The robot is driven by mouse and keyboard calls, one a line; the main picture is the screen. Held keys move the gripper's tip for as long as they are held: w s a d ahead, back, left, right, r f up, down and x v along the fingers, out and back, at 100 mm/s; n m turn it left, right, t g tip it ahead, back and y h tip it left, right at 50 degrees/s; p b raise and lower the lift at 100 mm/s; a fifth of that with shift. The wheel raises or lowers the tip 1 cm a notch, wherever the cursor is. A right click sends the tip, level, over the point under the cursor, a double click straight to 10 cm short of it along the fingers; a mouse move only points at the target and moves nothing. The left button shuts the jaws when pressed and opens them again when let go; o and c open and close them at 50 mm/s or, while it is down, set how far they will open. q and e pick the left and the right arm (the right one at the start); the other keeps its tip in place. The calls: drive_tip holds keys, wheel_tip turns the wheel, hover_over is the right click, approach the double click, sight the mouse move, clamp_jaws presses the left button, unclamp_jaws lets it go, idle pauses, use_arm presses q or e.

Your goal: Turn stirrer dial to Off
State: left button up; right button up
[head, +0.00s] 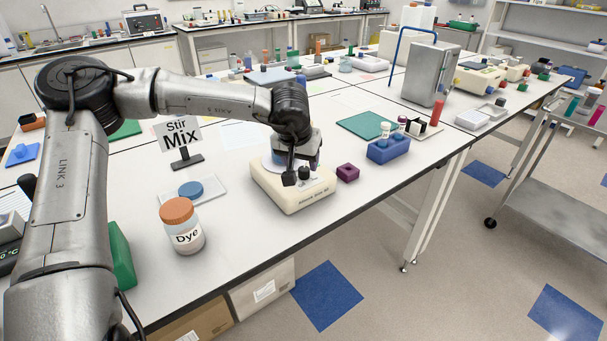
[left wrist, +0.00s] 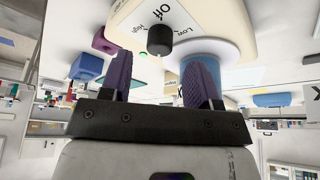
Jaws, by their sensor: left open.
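The cream stirrer (head: 303,201) stands on the bench in the head view, with my left gripper (head: 297,176) over its front part. In the left wrist view, which shows it upside down, the black dial (left wrist: 159,40) sits on the stirrer (left wrist: 215,20), with the printed words Off, High and Low around it. My left gripper (left wrist: 160,75) is open, its two purple fingers on either side of the dial in the picture. The dial appears just beyond the fingertips; I cannot tell whether they touch it. My right gripper is not in view.
A blue vessel (left wrist: 204,64) on the stirrer's round plate is close behind one finger. A small purple block (head: 348,172) and a blue tube rack (head: 388,149) stand to the right. The Stir Mix sign (head: 180,138) and Dye jar (head: 182,228) stand to the left.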

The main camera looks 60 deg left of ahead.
sight(303, 170)
use_arm(q)
drive_tip(key=shift+b+x, duration=0.5)
drive_tip(key=shift+x, duration=1.55)
drive_tip(key=shift+c, duration=1.4)
drive_tip(key=c, duration=0.6)
drive_tip(key=shift+c, duration=0.2)
drive_tip(key=shift+n, duration=0.3)
